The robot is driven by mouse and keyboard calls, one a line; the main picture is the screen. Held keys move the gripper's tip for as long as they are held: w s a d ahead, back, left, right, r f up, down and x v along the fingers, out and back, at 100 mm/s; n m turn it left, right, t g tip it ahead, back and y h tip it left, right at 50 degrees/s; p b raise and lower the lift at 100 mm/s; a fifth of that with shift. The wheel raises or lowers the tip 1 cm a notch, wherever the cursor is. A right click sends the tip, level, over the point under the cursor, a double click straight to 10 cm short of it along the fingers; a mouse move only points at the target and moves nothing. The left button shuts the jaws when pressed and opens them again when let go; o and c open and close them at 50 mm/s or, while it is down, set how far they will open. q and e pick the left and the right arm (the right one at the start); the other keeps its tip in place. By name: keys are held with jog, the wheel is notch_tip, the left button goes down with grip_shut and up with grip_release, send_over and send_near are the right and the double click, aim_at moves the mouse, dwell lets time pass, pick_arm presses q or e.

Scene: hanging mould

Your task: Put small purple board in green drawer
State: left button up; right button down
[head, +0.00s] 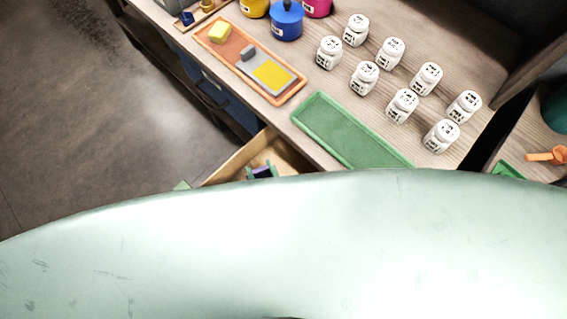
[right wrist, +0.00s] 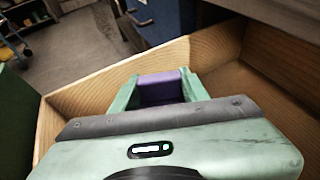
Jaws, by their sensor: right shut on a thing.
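The small purple board (right wrist: 160,88) is between the two green fingers of my right gripper (right wrist: 160,92), which is shut on it. The open drawer has a pale wooden box (right wrist: 92,92), and a dark green panel (right wrist: 16,118) shows at its left in the right wrist view. The gripper and board are over or within the drawer's opening; I cannot tell whether the board touches the bottom. In the head view the right gripper (head: 262,171) shows small at the drawer (head: 232,161), mostly hidden by my pale green body. My left gripper is not in view.
A wooden counter holds several white jars (head: 391,52), an empty green tray (head: 345,130), an orange tray (head: 288,97) with yellow and grey pieces, and coloured pots including a blue one (head: 287,22). Open floor (head: 80,110) lies to the left.

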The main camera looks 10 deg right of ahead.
aim_at(280, 164)
notch_tip(280, 164, down, 10)
jog(key=b, duration=0.7)
jog(key=shift+r+b, duration=0.15)
jog(key=shift+b, duration=0.15)
jog(key=shift+w+d+r+p, duration=0.2)
jog(key=shift+w+d+p, duration=0.05)
jog(key=shift+w+d, duration=0.2)
jog(key=shift+w+d+r+p, duration=0.2)
jog(key=shift+w+d, duration=0.1)
jog(key=shift+d, duration=0.1)
jog(key=w+d, duration=0.3)
jog(key=d, duration=0.1)
jog(key=shift+w+d, duration=0.35)
jog(key=shift+f+b, duration=0.65)
jog(key=shift+f, duration=0.1)
jog(key=shift+r, duration=0.1)
